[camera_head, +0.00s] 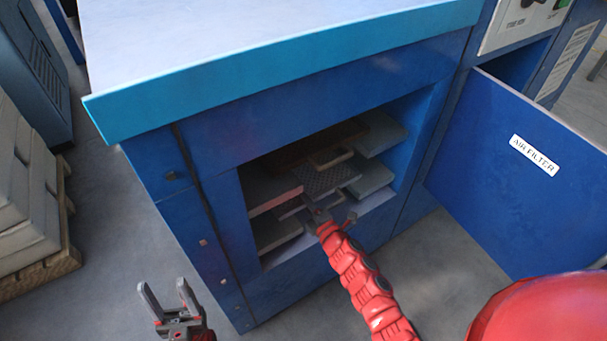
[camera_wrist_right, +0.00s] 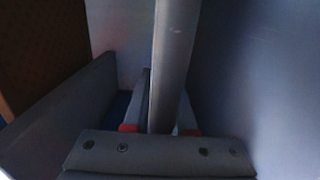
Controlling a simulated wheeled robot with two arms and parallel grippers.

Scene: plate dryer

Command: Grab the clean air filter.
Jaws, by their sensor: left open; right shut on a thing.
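The open blue cabinet (camera_head: 285,128) holds several flat grey air filter panels on its left and right sides. A grey panel with a patterned top (camera_head: 325,179) lies in the middle of the opening. My right arm reaches into the opening, and my right gripper (camera_head: 317,212) is at its front. In the right wrist view my right gripper (camera_wrist_right: 160,127) is shut on a thin grey panel (camera_wrist_right: 174,55), seen edge-on between the fingers. I cannot tell from the pictures whether this panel is clean. My left gripper (camera_head: 169,294) is open and empty, outside the cabinet at the lower left.
An open blue door (camera_head: 520,190) labelled "AIR FILTER" stands to the right of the opening. A light worktop with a blue edge (camera_head: 280,75) overhangs the cabinet. Stacked grey blocks on a pallet (camera_head: 40,270) stand at the left. Grey floor between pallet and cabinet is free.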

